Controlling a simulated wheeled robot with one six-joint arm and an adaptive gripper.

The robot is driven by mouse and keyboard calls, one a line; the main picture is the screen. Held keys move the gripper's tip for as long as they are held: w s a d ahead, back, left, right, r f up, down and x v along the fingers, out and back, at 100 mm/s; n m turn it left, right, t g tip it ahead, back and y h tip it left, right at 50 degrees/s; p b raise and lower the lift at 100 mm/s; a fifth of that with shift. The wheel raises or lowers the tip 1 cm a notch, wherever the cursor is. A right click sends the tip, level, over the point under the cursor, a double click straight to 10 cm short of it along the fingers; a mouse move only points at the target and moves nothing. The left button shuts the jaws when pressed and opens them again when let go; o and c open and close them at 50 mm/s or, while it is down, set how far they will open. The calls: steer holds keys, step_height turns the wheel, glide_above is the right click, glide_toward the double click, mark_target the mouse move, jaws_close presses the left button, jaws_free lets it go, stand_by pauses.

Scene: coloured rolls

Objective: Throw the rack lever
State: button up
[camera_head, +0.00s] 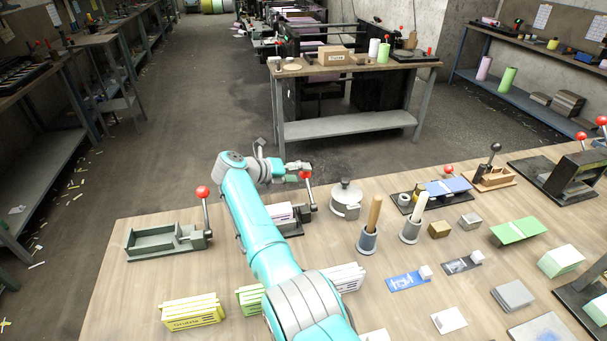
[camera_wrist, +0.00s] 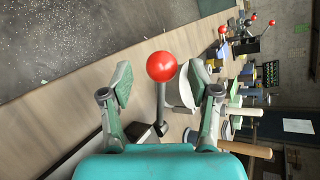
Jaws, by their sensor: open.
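A lever with a red ball knob (camera_head: 305,174) stands on a dark device partly hidden behind my arm in the head view. In the wrist view the same red ball (camera_wrist: 162,66) sits between my open fingers, on a dark upright rod. My gripper (camera_head: 298,172) is around the knob's height, and its fingers (camera_wrist: 160,84) show a gap on both sides of the ball. A second lever with a red ball (camera_head: 203,192) stands at the right end of a dark green open tray device (camera_head: 165,241). Which device is the rack, I cannot tell.
Two grey cups with a wooden (camera_head: 374,214) and a cream handle (camera_head: 417,208) are further right. Yellow (camera_head: 192,311) and white blocks lie near my arm. The table's (camera_head: 125,290) front left is bare.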

steer(key=v, duration=0.9)
steer(key=shift+d, duration=0.1)
